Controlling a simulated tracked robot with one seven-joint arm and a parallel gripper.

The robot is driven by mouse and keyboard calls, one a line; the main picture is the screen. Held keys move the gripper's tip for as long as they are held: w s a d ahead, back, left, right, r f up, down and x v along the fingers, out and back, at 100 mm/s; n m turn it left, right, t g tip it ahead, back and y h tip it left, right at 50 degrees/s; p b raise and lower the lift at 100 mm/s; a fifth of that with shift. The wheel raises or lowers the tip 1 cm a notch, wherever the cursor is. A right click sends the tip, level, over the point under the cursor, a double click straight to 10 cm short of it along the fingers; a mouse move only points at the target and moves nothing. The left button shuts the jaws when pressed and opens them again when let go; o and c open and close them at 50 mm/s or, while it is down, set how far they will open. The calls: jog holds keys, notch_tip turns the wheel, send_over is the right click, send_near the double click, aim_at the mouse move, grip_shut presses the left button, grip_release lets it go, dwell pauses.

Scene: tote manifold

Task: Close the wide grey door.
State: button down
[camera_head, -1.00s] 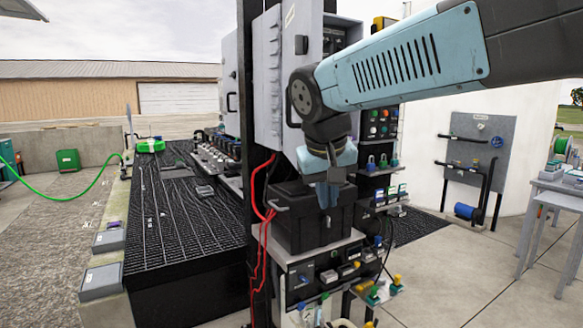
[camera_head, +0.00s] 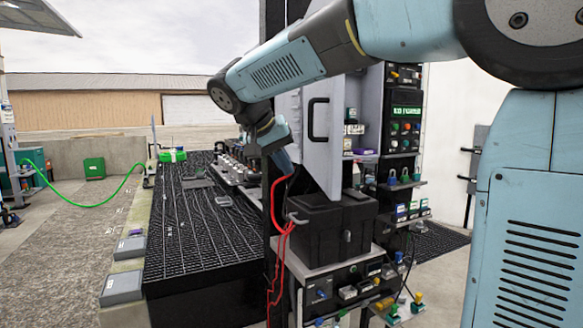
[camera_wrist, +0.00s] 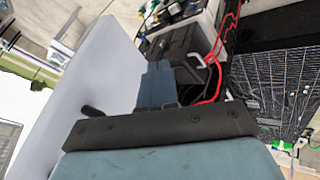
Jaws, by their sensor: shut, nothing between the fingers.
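The wide grey door (camera_head: 326,150) is a tall pale panel with a black bar handle (camera_head: 316,120), standing open beside shelves of small parts in the head view. My arm hides its upper part. My gripper (camera_head: 287,168) is shut and empty, pointing down just left of the door's lower part. In the wrist view the door (camera_wrist: 88,75) is a large pale panel on the left, with the dark handle (camera_wrist: 93,112) sticking out beside my gripper (camera_wrist: 155,82). I see a gap between fingers and panel; contact cannot be told.
A black box (camera_head: 318,228) sits on a ledge below the door, with red cables (camera_head: 275,215) at its left. Shelves of small parts (camera_head: 405,190) stand on the right.

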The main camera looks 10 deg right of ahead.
jog(key=w+d+f, duration=0.2)
jog(key=d+f, duration=0.4)
jog(key=d, duration=0.2)
jog(key=shift+w, duration=0.2)
jog(key=shift+f, duration=0.1)
